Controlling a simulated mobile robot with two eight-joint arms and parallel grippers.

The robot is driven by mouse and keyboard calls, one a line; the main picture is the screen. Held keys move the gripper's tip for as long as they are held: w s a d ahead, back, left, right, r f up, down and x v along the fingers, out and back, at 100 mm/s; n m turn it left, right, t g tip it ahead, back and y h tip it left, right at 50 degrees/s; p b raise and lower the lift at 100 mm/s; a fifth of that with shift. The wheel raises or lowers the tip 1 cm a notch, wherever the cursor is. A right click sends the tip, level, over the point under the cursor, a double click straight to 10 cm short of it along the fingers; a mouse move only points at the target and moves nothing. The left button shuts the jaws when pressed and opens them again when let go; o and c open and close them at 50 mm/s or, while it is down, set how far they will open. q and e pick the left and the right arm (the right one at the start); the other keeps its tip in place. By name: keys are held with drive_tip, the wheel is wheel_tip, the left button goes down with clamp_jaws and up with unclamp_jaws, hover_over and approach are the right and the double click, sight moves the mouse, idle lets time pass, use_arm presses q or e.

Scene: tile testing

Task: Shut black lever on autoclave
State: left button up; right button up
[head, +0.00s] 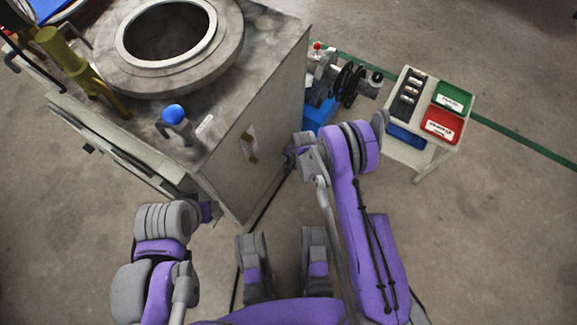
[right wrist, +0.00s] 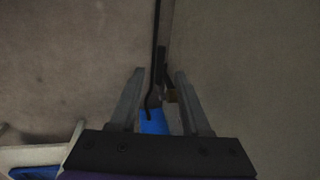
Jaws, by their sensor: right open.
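The autoclave (head: 220,135) is the large grey box at upper left in the head view, with a round open mouth on top. On its side wall is a small tan plate with a dark lever-like piece (head: 249,146). In the right wrist view, a small dark piece with a tan part (right wrist: 171,95) shows between the fingers; I take it for the same lever, but it is dim. My right gripper (right wrist: 161,85) is open and empty, beside that side wall. My left gripper (head: 210,212) is by the autoclave's near lower corner; its fingers are not clear.
A blue-and-grey pump-like machine (head: 345,82) stands right of the autoclave. A small white table (head: 424,148) with a green tray (head: 452,97) and a red tray (head: 442,125) is farther right. Floor at lower right is clear.

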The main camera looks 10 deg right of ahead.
drive_tip(key=f, duration=0.3)
drive_tip(key=a+f+b, duration=0.1)
drive_tip(key=f, duration=0.1)
drive_tip(key=shift+w, duration=0.3)
drive_tip(key=shift+d, duration=0.1)
clamp_jaws()
idle(1.0)
